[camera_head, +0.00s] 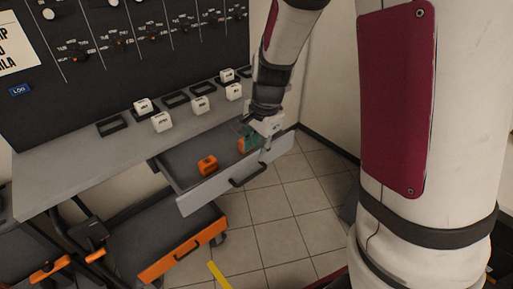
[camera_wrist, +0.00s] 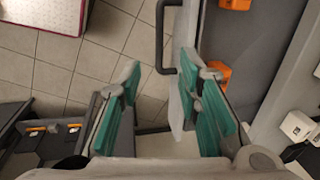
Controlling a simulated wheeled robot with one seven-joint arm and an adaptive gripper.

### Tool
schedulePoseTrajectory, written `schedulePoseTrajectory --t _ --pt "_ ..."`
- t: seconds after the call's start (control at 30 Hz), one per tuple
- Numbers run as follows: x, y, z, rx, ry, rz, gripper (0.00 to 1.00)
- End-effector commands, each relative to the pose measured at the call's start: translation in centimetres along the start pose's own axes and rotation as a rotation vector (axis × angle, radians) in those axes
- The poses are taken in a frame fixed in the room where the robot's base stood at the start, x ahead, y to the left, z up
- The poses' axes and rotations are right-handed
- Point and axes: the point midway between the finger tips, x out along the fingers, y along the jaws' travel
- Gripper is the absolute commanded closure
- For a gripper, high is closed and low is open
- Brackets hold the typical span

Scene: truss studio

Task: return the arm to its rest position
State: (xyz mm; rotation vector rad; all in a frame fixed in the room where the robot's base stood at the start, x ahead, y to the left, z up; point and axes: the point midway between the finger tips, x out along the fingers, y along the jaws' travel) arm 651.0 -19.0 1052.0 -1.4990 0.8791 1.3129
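My gripper (camera_head: 256,132) is at the right end of the open grey drawer (camera_head: 205,192), below the worktop. In the wrist view my gripper (camera_wrist: 168,84) has its green-padded fingers spread wide, with nothing held between them. The drawer's front wall (camera_wrist: 184,50) and dark handle (camera_wrist: 163,35) show beyond and between the fingers; whether a finger touches the wall I cannot tell. My arm reaches down from the top of the head view.
Orange blocks lie in the drawer, one near its middle (camera_head: 207,165) and one close by my gripper (camera_head: 244,144). The grey worktop (camera_head: 75,178) carries several white blocks and dark frames below a black panel (camera_head: 130,55). Tiled floor (camera_head: 300,190) is clear right of the drawer.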

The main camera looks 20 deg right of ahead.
Motion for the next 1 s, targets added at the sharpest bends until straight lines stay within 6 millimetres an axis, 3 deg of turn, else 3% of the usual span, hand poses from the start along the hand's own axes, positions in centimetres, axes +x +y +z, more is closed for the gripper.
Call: schedulePoseTrajectory --t 0.2,0.33,0.47,0.67,1.0 --pt "0.0 0.0 0.0 -0.002 0.000 -0.001 0.69" --pt "-1.4 0.1 0.5 -0.047 -0.005 -0.018 0.69" --pt "-4.9 0.7 1.6 -0.177 -0.011 -0.059 0.69" --pt "-11.3 3.1 3.9 -0.463 0.011 -0.127 0.69" --pt "-19.2 9.8 7.0 -0.946 0.150 -0.174 0.69"
